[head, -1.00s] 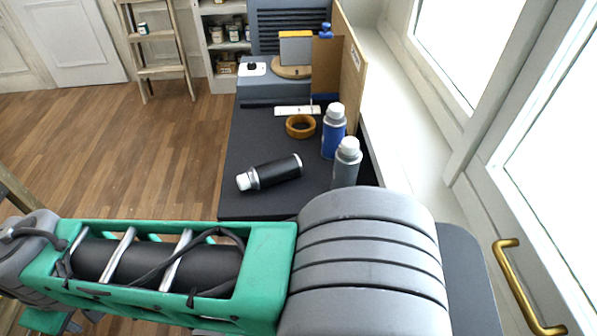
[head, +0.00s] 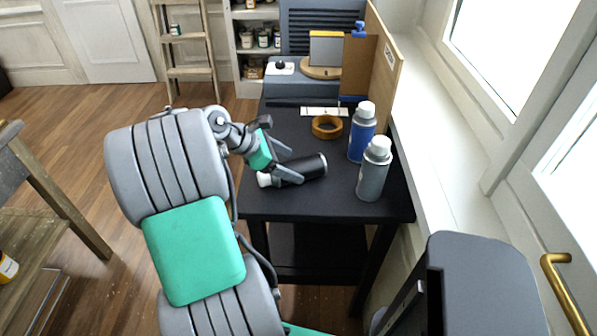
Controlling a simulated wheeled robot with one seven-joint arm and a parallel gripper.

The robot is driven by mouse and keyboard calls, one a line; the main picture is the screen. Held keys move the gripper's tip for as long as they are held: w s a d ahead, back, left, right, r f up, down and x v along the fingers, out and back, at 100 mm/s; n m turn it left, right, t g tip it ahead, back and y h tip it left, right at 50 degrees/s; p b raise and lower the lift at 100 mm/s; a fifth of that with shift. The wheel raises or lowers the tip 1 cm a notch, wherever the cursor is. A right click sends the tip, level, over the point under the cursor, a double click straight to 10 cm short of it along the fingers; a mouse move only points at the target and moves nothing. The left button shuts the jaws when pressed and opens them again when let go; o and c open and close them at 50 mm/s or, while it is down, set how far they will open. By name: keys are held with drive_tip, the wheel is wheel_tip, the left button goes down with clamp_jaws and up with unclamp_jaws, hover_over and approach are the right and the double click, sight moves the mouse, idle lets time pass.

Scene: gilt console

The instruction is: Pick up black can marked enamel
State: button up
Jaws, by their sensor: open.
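The black can (head: 312,167) lies on its side on the dark table, its white cap pointing left. Any marking on it is too small to read. My gripper (head: 294,167) is open at the can's left part. One finger is on the far side and the other crosses in front of the can near the cap. I cannot tell whether the fingers touch it. The fingers hide part of the can's body.
A blue spray can (head: 362,138) and a grey spray can (head: 374,174) stand upright to the right. A tape roll (head: 327,127) lies behind the black can. A clipboard (head: 358,66) and board stand at the back right. The front of the dark table (head: 300,205) is clear.

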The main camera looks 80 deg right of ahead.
sight(299, 168)
drive_tip(key=x, duration=0.4)
drive_tip(key=shift+d+f, duration=0.2)
drive_tip(key=shift+f, duration=0.05)
drive_tip(key=shift+r, duration=0.1)
clamp_jaws()
idle(0.5)
